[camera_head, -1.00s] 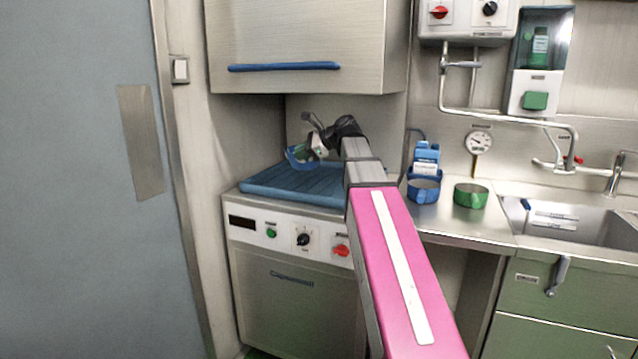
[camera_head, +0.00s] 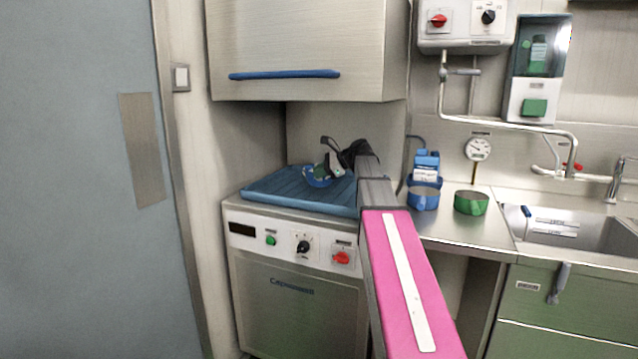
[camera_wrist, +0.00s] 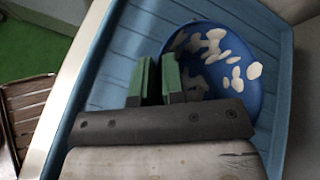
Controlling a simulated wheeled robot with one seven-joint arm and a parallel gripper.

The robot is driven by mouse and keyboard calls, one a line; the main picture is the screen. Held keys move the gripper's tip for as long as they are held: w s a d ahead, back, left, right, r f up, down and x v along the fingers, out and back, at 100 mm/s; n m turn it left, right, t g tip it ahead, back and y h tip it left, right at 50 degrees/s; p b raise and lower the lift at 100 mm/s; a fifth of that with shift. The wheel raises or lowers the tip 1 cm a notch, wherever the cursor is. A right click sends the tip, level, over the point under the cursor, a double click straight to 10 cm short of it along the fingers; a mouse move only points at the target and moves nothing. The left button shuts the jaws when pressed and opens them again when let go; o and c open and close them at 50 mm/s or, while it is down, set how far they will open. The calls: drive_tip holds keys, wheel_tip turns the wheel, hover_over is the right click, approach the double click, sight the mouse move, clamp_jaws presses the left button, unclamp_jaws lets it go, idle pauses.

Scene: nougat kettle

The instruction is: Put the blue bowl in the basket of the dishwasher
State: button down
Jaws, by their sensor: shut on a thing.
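The blue bowl (camera_wrist: 262,112) holds several white flakes or patches on its inside. In the head view the bowl (camera_head: 316,181) looks tilted and sits low at the ribbed blue top. My gripper (camera_wrist: 157,62), with two green fingers, is shut on the bowl's near-left rim; it also shows in the head view (camera_head: 327,168). The blue ribbed tray-like surface (camera_wrist: 105,85) lies under the bowl; I cannot tell whether they touch. It tops a steel front-panelled machine (camera_head: 292,305), likely the dishwasher. No basket is clearly recognisable.
A steel cupboard (camera_head: 300,40) hangs above the ribbed top. To the right, a blue mug (camera_head: 423,198) and a green pot (camera_head: 470,203) stand on the counter beside the sink (camera_head: 560,225). A brown slatted thing (camera_wrist: 27,108) lies left of the tray in the wrist view.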

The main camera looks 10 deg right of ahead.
wheel_tip(320, 180, down, 4)
drive_tip(key=shift+r, duration=0.1)
drive_tip(key=c, duration=1.2)
unclamp_jaws()
drive_tip(key=shift+s+d+r, duration=0.1)
drive_tip(key=v, duration=1.1)
drive_tip(key=shift+d+r, duration=0.2)
drive_tip(key=shift+d, duration=0.1)
drive_tip(key=shift+s, duration=0.1)
